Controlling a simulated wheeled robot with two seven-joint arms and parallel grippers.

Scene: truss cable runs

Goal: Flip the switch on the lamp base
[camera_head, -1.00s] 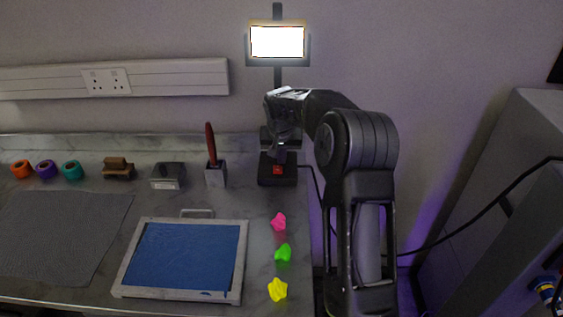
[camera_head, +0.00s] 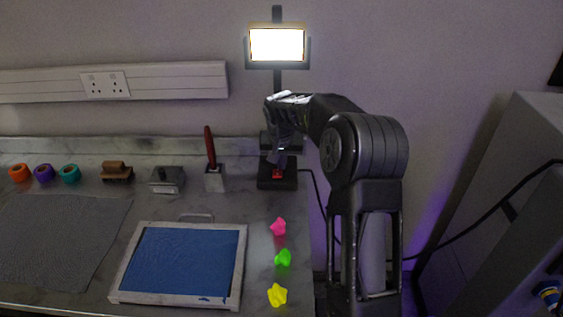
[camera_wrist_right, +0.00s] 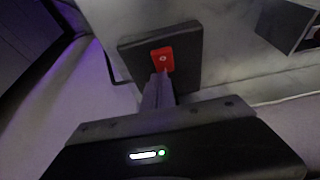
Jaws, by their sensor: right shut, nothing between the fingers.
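The lamp base (camera_head: 290,180) is a black block at the back right of the bench, with a red switch (camera_head: 277,175) on its top. The lamp head (camera_head: 277,44) above it is lit bright white on a dark post. My right gripper (camera_head: 278,163) is shut and empty, pointing down at the switch. In the right wrist view the closed fingertips (camera_wrist_right: 160,76) reach the near edge of the red switch (camera_wrist_right: 162,59) on the black base (camera_wrist_right: 187,65); I cannot tell whether they touch it. My left gripper is not in view.
A blue-screened frame (camera_head: 185,262) lies on the bench, with pink (camera_head: 279,227), green (camera_head: 283,257) and yellow (camera_head: 277,295) lumps to its right. A red-handled tool (camera_head: 210,148) stands in a metal holder left of the lamp. A cable runs right from the base.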

